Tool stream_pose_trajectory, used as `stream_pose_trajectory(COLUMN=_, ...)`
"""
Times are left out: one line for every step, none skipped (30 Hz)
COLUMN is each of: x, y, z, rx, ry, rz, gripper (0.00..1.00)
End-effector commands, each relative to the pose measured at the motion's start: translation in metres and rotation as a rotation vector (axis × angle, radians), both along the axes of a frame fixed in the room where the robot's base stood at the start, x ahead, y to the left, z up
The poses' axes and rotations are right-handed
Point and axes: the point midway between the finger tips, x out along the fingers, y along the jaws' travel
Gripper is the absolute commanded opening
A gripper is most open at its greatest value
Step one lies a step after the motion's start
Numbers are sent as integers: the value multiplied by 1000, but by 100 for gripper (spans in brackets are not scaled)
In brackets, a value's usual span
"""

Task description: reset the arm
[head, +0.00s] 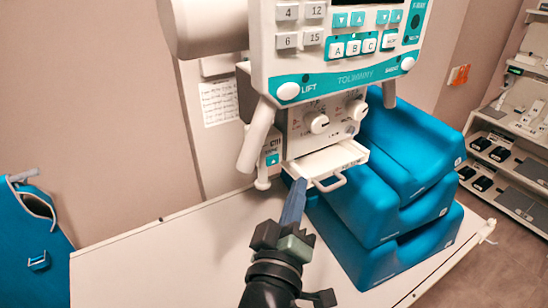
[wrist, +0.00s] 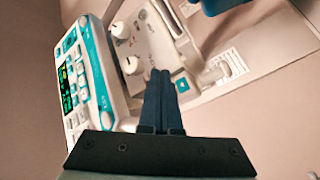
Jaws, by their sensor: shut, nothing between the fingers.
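My arm reaches up from the bottom of the head view. My gripper (head: 298,185) is shut and empty, its blue-grey fingers pointing at the small white drawer (head: 325,161) with a loop handle under the machine. The fingertips show close to the drawer's left front; I cannot tell if they touch. In the wrist view the closed fingers (wrist: 160,78) point toward the machine's knob panel (wrist: 146,38). The machine's control panel (head: 340,78), with teal trim, buttons and a display, hangs above the drawer.
Blue foam blocks (head: 400,180) are stacked right of the drawer on the white table (head: 170,260). The table's left part is clear. A blue bag (head: 35,240) hangs at the far left. Shelves (head: 510,140) with small devices stand at the right. White handles hang below the panel.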

Motion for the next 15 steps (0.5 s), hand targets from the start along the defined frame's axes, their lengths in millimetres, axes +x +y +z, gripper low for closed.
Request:
stream_pose_trajectory(x=0, y=0, z=0, rx=0, ry=0, rz=0, gripper=0)
stream_pose_trajectory(x=0, y=0, z=0, rx=0, ry=0, rz=0, gripper=0)
stream_pose_trajectory(x=1, y=-1, z=10, rx=23, ry=-32, rz=6, gripper=0)
stream_pose_trajectory(x=1, y=-2, z=20, rx=49, ry=-60, rz=13, gripper=0)
stream_pose_trajectory(x=2, y=-3, z=32, rx=80, ry=-95, rz=22, gripper=0)
stream_pose_trajectory(x=0, y=-4, z=52, rx=132, ry=-152, rz=41, gripper=0)
stream_pose_trajectory(x=-2, y=-4, z=70, rx=176, ry=-200, rz=59, gripper=0)
stream_pose_trajectory(x=-5, y=-5, z=89, rx=224, ry=-253, rz=82, gripper=0)
stream_pose_trajectory(x=-13, y=-5, z=115, rx=294, ry=-324, rz=120, gripper=0)
stream_pose_trajectory(x=-20, y=-5, z=134, rx=344, ry=-378, rz=152, gripper=0)
stream_pose_trajectory(x=-28, y=-4, z=153, rx=394, ry=-428, rz=185, gripper=0)
stream_pose_trajectory(x=-40, y=-3, z=176, rx=456, ry=-492, rz=233, gripper=0)
stream_pose_trajectory(x=-50, y=-3, z=192, rx=499, ry=-537, rz=270, gripper=0)
stream_pose_trajectory(x=-60, y=-2, z=207, rx=539, ry=-578, rz=308, gripper=0)
stream_pose_trajectory(x=-74, y=-1, z=223, rx=585, ry=-626, rz=354, gripper=0)
